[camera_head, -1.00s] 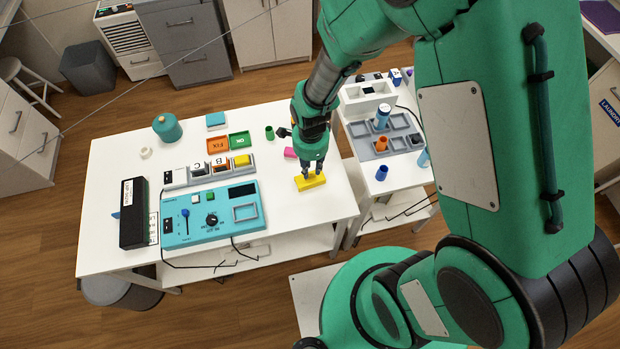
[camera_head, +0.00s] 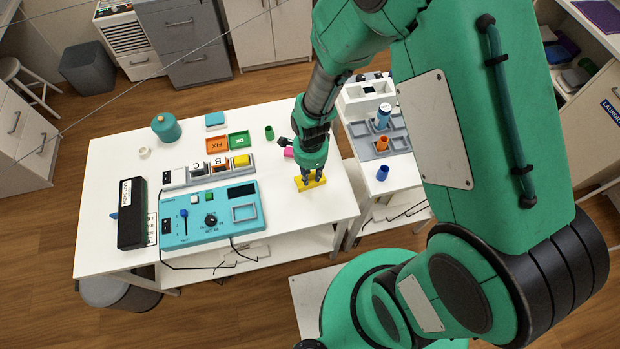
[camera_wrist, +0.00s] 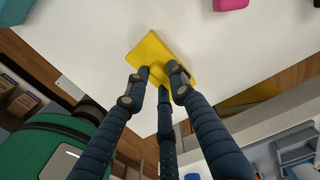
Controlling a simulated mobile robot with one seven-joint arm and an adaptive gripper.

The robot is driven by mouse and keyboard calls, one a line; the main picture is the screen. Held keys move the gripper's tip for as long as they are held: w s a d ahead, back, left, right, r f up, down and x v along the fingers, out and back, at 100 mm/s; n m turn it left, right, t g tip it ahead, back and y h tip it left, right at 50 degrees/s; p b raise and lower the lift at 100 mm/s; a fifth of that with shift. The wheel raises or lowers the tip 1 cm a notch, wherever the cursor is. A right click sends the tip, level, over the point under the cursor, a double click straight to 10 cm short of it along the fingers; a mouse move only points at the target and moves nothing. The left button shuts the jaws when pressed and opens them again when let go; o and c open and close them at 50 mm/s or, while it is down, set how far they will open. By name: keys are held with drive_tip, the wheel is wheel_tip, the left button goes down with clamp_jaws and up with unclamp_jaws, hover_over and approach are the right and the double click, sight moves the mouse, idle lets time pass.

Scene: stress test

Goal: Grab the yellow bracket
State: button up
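The yellow bracket (camera_head: 311,184) lies near the front right part of the white table, below my gripper (camera_head: 312,178). In the wrist view the yellow bracket (camera_wrist: 158,52) shows as a bent yellow piece just beyond the fingertips. My gripper (camera_wrist: 160,80) has three dark jointed fingers. Its fingertips overlap the bracket's near side in this view, two outer ones and one in the middle. The fingers cover part of the bracket. Whether they press on it or only stand around it cannot be told.
A blue control panel (camera_head: 182,226) stands left of the bracket. A pink block (camera_head: 288,153) and a green cup (camera_head: 269,132) are behind it. A side table at right holds a grey tray (camera_head: 360,130) and a blue cup (camera_head: 383,173). The table's front edge is close.

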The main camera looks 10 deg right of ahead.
sight(310, 176)
clamp_jaws()
drive_tip(key=shift+r, duration=0.15)
drive_tip(key=shift+r, duration=0.6)
wheel_tip(310, 176, up, 2)
drive_tip(key=shift+r+p, duration=0.15)
drive_tip(key=shift+p, duration=0.35)
drive_tip(key=s+d+r+p, duration=0.1)
drive_tip(key=s+d, duration=0.1)
drive_tip(key=s, duration=1.3)
drive_tip(key=shift+s+d+r, duration=0.15)
drive_tip(key=shift+s+d, duration=0.25)
